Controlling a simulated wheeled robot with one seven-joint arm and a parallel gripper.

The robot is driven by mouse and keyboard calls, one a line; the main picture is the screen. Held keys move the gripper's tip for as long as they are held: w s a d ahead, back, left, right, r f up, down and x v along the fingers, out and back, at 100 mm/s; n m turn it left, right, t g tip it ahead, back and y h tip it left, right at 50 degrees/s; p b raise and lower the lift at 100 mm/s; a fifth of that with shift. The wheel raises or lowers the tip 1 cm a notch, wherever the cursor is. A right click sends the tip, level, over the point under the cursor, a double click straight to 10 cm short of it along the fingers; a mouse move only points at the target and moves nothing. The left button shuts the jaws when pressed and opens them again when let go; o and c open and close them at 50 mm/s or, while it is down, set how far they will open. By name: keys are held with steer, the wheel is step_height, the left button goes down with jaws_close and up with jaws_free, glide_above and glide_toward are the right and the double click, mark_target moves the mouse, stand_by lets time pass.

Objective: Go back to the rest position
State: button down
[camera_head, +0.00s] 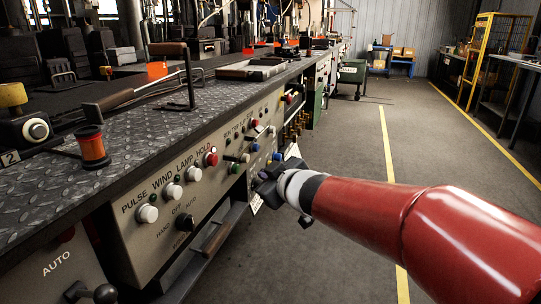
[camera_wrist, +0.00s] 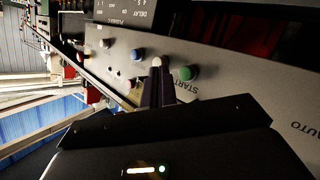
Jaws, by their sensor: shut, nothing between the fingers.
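My red arm reaches in from the lower right in the head view. My gripper (camera_head: 264,178) is dark and sits close to the front of the grey control panel (camera_head: 166,233). In the wrist view my gripper (camera_wrist: 158,85) shows two dark fingers held together with nothing visible between them. Their tips point at the panel between a green button (camera_wrist: 187,73) and a blue button (camera_wrist: 137,54). A small white knob (camera_wrist: 156,62) shows right at the fingertips. I cannot tell whether the fingers touch the panel.
The panel also carries white knobs (camera_head: 147,214), a red button (camera_head: 211,159) and a black rotary switch (camera_head: 185,222). Above it is a dark diamond-plate bench (camera_head: 120,141) with an orange spool (camera_head: 92,147). A handle (camera_head: 216,239) sticks out below. The floor (camera_head: 340,150) to the right is clear.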

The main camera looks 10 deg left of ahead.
steer(key=s+d+m+h+p, duration=0.1)
steer(key=s+d+m+h, duration=0.35)
steer(key=d, duration=0.75)
steer(key=s+d+m+h, duration=0.3)
steer(key=d+m+h, duration=0.2)
steer(key=d, duration=0.7)
steer(key=s+d+f+m+g, duration=0.2)
steer(key=s+d+f, duration=0.1)
steer(key=s, duration=0.6)
steer(key=s+d+f+m+g+p, duration=0.1)
steer(key=s+d+f+m+g, duration=0.1)
steer(key=s, duration=0.8)
step_height(320, 180, down, 2)
steer(key=d+g, duration=0.1)
steer(key=d, duration=0.1)
steer(key=shift+s+d+f, duration=0.15)
steer(key=shift+s+d, duration=0.05)
steer(key=shift+d, duration=0.15)
steer(key=shift+a+m, duration=0.1)
steer(key=shift+m, duration=0.15)
